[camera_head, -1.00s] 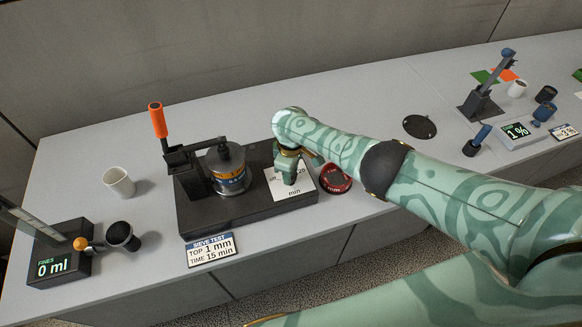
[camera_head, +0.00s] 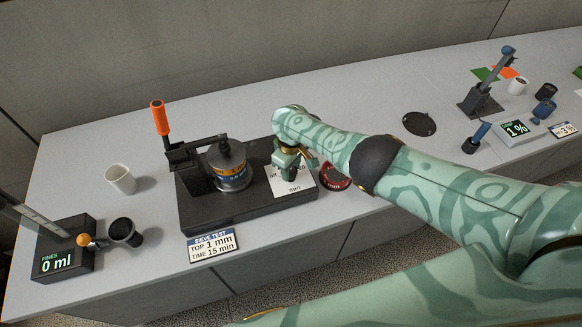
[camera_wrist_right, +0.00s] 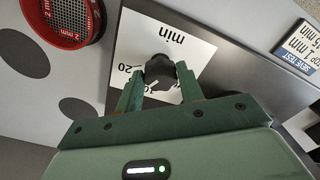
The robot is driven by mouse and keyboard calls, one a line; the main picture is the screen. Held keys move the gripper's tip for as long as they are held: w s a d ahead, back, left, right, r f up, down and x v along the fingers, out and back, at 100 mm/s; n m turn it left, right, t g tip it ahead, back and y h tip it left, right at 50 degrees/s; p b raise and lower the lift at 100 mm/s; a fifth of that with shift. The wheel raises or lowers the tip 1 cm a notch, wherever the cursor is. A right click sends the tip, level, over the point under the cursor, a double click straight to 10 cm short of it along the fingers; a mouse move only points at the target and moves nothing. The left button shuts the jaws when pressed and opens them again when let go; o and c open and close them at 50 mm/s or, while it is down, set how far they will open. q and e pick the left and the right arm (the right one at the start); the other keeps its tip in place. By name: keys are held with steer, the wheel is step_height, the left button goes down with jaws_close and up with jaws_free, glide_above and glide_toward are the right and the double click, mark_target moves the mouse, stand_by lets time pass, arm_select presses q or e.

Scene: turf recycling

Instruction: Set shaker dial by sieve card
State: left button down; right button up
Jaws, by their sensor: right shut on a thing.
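The shaker dial is a black knob (camera_wrist_right: 158,71) on a white plate (camera_wrist_right: 185,40) marked "min", with a "20" at one side. My right gripper (camera_head: 289,165) is over this plate, and in the right wrist view its green fingers (camera_wrist_right: 159,88) are shut on the knob. A pale mark shows on the knob; its exact reading is partly hidden. The sieve card (camera_head: 212,246) at the table's front reads "TOP 1 mm, TIME 15 min". The dark shaker (camera_head: 205,215) holds a metal sieve stack (camera_head: 229,172) under its clamp. My left gripper is out of view.
A red sieve (camera_head: 334,177) lies right of the shaker; it also shows in the wrist view (camera_wrist_right: 62,40). The orange-handled lever (camera_head: 160,118) stands upright. A white cup (camera_head: 121,180), a black cup (camera_head: 125,232) and the "FINES 0 ml" display (camera_head: 58,263) are left.

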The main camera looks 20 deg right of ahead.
mark_target(291, 171)
steer(key=o, duration=1)
step_height(291, 171, up, 16)
steer(key=p, duration=1.1)
steer(key=shift+r+p, duration=0.15)
steer(key=shift+p, duration=0.15)
